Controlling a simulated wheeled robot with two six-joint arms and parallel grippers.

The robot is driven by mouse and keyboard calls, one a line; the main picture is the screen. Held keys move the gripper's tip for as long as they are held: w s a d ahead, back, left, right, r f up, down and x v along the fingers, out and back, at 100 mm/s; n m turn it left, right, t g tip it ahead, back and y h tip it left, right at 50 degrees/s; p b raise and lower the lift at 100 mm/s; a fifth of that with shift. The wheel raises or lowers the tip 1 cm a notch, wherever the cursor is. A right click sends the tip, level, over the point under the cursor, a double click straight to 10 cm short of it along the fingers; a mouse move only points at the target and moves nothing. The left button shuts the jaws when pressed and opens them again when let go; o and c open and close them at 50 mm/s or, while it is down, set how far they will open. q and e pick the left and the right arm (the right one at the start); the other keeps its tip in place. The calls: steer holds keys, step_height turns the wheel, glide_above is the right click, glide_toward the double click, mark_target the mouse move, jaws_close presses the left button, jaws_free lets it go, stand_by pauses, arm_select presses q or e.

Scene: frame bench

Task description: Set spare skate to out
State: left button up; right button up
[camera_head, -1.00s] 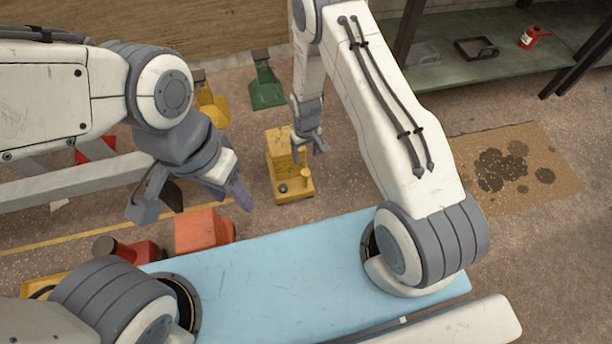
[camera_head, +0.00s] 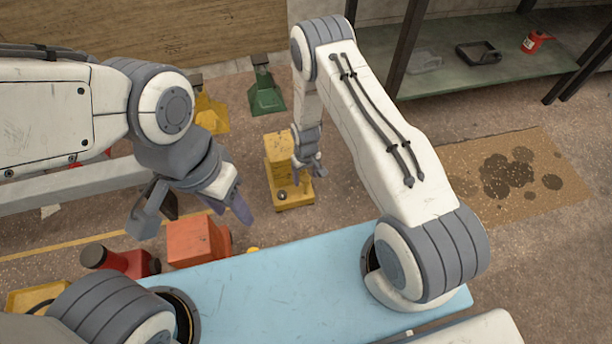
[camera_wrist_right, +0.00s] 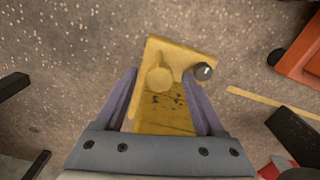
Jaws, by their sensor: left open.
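A yellow block-shaped unit (camera_head: 279,146), which may be the skate, stands on the floor beyond the blue surface. It has a round boss and a dark knob at one end. It also shows in the right wrist view (camera_wrist_right: 165,118). My right gripper (camera_head: 312,172) is over its right side in the head view. In the right wrist view its spread purple fingers (camera_wrist_right: 160,72) lie either side of the unit; contact cannot be told. My left gripper (camera_head: 193,217) is open and empty, left of the unit. No label naming the skate or "out" is readable.
An orange box (camera_head: 190,241) and a red unit (camera_head: 128,262) stand behind the blue surface (camera_head: 290,285). A green unit (camera_head: 265,95) and another yellow one (camera_head: 210,115) stand farther back. A dark shelf (camera_head: 450,78) is at upper right. Floor right of the yellow unit is partly clear.

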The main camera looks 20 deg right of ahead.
jaws_close()
stand_by(1.3)
